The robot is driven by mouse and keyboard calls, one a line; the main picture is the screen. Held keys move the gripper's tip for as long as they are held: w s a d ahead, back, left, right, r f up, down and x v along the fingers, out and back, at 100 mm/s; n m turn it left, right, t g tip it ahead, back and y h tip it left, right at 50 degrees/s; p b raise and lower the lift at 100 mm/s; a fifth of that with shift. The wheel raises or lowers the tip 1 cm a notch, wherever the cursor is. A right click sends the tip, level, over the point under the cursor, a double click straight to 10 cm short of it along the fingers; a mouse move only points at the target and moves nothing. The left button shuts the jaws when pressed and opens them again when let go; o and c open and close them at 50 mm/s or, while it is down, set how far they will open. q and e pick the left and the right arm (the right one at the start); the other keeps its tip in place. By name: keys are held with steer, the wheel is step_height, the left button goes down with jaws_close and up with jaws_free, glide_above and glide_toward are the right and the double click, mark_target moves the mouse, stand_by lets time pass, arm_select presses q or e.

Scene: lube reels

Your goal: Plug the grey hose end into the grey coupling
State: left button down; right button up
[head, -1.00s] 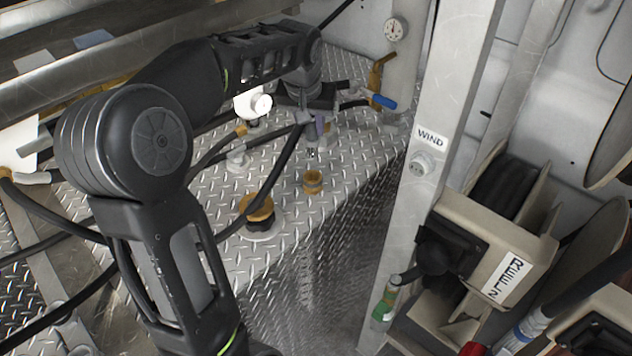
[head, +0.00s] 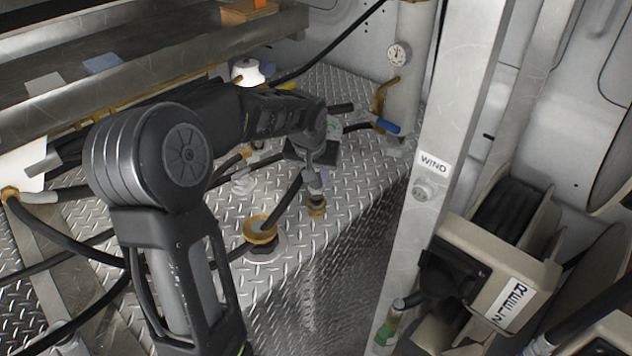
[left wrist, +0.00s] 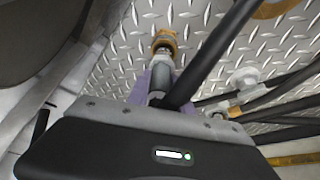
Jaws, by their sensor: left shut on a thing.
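My left gripper (head: 316,184) is shut on the grey hose end (left wrist: 162,78), with its black hose trailing away. The hose end points down at a fitting with a brass-coloured collar (head: 317,208), which also shows in the left wrist view (left wrist: 165,42). The tip is at or just above the collar; I cannot tell whether it is seated inside. No grey shows on this fitting. A pale grey fitting (head: 243,182) stands to its left on the deck. My right gripper is not in view.
A larger brass-coloured fitting (head: 262,238) stands on the diamond-plate deck (head: 350,170) at front left. Several black hoses cross the deck. A metal post (head: 445,130) and a reel housing (head: 490,265) stand to the right. A blue-handled valve (head: 387,126) is behind.

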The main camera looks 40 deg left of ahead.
mark_target(316, 190)
arm_select(q)
steer(key=shift+f, duration=1.3)
steer(key=shift+f, duration=0.1)
steer(key=shift+f, duration=0.15)
steer(key=c, duration=1.1)
jaws_free()
steer(key=shift+c, duration=0.2)
steer(key=shift+r, duration=0.2)
steer(key=b+v, duration=0.1)
steer(key=v, duration=1.1)
